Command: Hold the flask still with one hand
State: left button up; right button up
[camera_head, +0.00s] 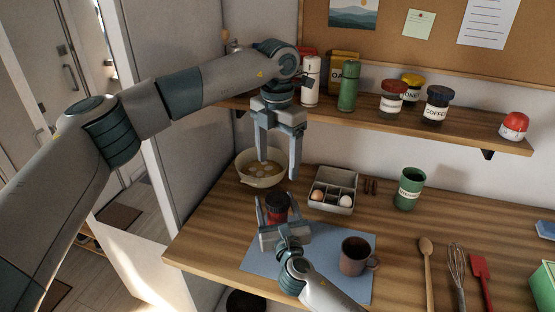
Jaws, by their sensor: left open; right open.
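A dark flask with a red body and black top (277,201) stands at the left part of the blue mat (325,240). My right gripper (277,213) is open, with one finger on either side of the flask. I cannot tell whether the fingers touch it. The flask's lower part is hidden behind the gripper. My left gripper (277,167) is open and empty, pointing down above and behind the flask, beside the bowl.
A cream bowl (259,180) and an egg tray (332,202) stand behind the flask. A brown mug (355,256) stands on the mat to the right. A shelf (460,132) with jars and bottles runs above.

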jog(key=shift+s, duration=0.1)
jog(key=b+v, duration=0.3)
jog(key=v, duration=1.4)
jog(key=shift+s, duration=0.2)
